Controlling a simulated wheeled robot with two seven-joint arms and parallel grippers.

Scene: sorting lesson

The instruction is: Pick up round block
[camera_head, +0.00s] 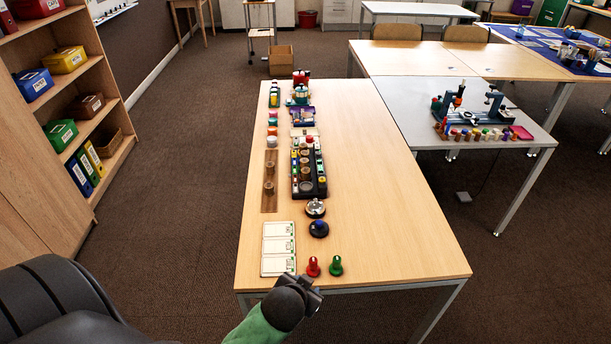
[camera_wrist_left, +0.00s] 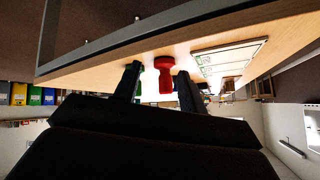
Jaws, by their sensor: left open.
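Round wooden blocks (camera_head: 269,188) stand on a long wooden strip on the table. More round pieces (camera_head: 306,186) sit in the dark tray (camera_head: 322,186) beside it. I cannot tell which one is the task's round block. My left gripper (camera_head: 312,288) is at the table's front edge, far from these blocks. In the left wrist view its fingers (camera_wrist_left: 158,74) are apart, with a red peg-shaped piece (camera_wrist_left: 164,80) showing between them. I cannot tell whether they touch it. My right gripper is not in view.
The red piece (camera_head: 313,267) and a green one (camera_head: 336,265) stand near the table's front edge. The table's right half (camera_head: 385,200) is clear.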

